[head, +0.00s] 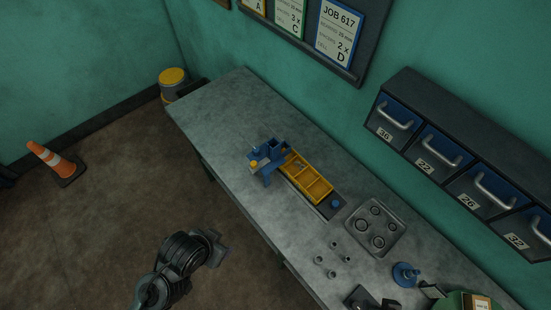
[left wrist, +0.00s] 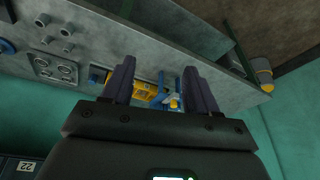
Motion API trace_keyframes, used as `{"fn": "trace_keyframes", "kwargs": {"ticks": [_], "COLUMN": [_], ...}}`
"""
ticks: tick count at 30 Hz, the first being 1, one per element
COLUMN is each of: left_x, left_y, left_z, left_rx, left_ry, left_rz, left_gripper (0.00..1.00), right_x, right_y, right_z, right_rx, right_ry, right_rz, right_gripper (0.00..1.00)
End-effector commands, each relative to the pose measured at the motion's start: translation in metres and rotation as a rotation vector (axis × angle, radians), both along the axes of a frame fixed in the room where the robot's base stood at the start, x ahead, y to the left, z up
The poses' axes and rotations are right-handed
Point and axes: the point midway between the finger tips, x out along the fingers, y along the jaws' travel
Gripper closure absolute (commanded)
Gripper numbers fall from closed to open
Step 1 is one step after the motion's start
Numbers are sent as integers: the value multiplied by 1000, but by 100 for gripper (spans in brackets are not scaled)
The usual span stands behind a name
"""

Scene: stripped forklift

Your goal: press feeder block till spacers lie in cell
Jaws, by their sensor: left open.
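The blue feeder (head: 274,152) stands on the bench at the end of a yellow tray (head: 318,188) divided into cells. A small yellow-topped part (head: 254,163) shows at its left side; I cannot tell whether this is the feeder block. No spacers can be made out in the cells. My left gripper (head: 218,245) is off the bench's front edge, over the floor, apart from the feeder. In the left wrist view its two fingers (left wrist: 158,85) are spread and empty, with the yellow tray (left wrist: 145,91) and blue feeder (left wrist: 188,82) beyond them.
Several small grey rings (head: 335,245) lie near a grey plate with round fittings (head: 376,228). A blue knobbed part (head: 405,274) and a green round item (head: 468,301) are at the lower right. Blue drawers (head: 440,157) hang on the wall. The bench's far-left end is clear.

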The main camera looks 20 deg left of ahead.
Motion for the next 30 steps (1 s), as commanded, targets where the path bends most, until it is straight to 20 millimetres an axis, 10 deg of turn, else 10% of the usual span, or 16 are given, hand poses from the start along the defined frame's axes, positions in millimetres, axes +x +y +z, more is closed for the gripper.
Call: {"fn": "trace_keyframes", "kwargs": {"ticks": [8,15,20,30], "left_x": [1,5,29,96], "left_y": [-1,-1,-7,-27], "left_z": [1,2,11,4], "left_rx": [-4,9,30,190], "left_ry": [-2,-27,-168,-616], "left_rz": [2,-45,-154,-545], "left_gripper": [41,76,100,100], "right_x": [-2,-1,-1,0], "right_y": [0,0,-1,-2], "right_z": [-1,-1,-1,-4], "right_rx": [0,0,-5,-9], "right_ry": [5,3,2,1], "right_rz": [-1,0,2,4], "right_gripper": [57,57,57,57]}}
